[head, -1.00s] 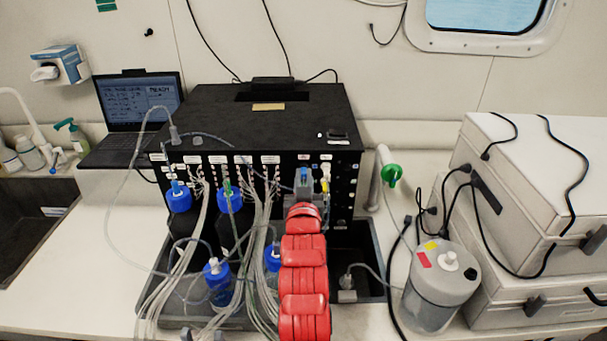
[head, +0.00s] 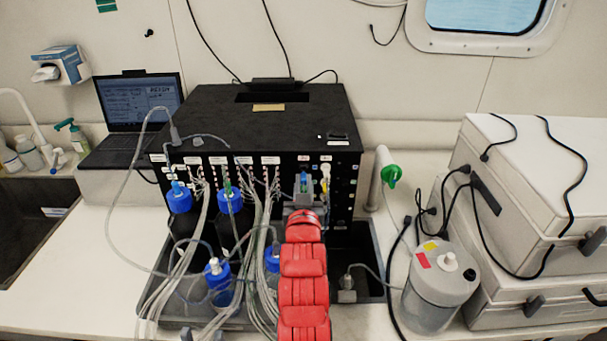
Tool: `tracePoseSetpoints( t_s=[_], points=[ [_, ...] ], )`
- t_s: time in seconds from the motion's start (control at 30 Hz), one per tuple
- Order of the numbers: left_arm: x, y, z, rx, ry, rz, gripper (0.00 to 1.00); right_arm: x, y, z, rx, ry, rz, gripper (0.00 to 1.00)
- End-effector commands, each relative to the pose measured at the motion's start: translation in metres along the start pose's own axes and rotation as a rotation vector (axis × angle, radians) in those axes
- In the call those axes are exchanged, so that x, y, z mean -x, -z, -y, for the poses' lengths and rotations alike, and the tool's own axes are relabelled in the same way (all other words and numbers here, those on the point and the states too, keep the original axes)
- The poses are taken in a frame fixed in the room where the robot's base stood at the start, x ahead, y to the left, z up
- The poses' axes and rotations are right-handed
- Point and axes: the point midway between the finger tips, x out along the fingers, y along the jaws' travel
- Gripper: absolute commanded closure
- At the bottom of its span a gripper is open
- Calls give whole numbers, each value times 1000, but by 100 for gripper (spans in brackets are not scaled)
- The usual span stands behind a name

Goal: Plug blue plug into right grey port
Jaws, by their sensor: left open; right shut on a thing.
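The black box (head: 250,120) stands at the back of the bench, with a row of labelled ports on its front panel. My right gripper (head: 304,193), at the end of the red arm, is shut on the small blue plug (head: 304,183), close to the right part of this panel. The gripper and arm hide the panel below it, and I cannot tell whether the plug touches a port. The right grey port cannot be made out clearly. My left gripper (head: 201,336) shows only as grey fingertips at the bottom edge; it is open and empty.
A pale connector (head: 326,169) sits right of the plug. A grey canister (head: 437,290) and stacked cases (head: 530,200) stand at right.

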Motion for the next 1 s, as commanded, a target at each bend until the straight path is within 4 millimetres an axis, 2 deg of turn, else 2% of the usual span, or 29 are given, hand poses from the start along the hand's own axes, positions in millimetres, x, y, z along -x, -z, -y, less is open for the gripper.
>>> tracePoseSetpoints(
  t_s=[1.0],
  points=[
    [-9,2,0,0,0,0,50,41,1,0,0,1,-2,100]
  ],
)
